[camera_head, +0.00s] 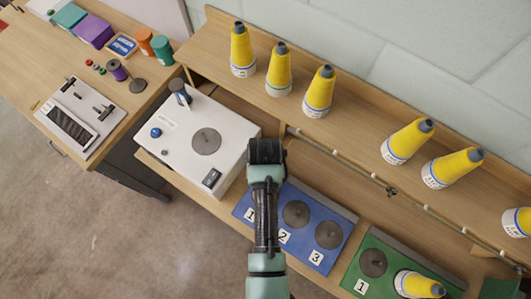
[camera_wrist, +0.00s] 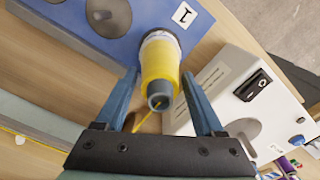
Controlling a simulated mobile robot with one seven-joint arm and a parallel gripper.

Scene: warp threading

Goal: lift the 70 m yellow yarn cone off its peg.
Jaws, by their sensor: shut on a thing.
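A yellow yarn cone (camera_wrist: 160,62) with a grey tip and a white base band is between the two blue fingers of my gripper (camera_wrist: 160,80) in the wrist view. My gripper is shut on it. A yellow thread trails from its tip. Its base is over the blue board (camera_wrist: 60,22) by the label 1; I cannot tell whether it still touches the board. In the head view my arm hides this cone and the peg at 1, and the blue board (camera_head: 325,205) shows bare discs at 2 and 3. No length label is readable.
A white machine (camera_head: 215,125) stands close left of my arm. A green board (camera_head: 385,245) at lower right bears another yellow cone (camera_head: 415,285). Several yellow cones stand on the back shelf (camera_head: 350,105). A rail with guides runs below it. A side table (camera_head: 60,45) holds small items.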

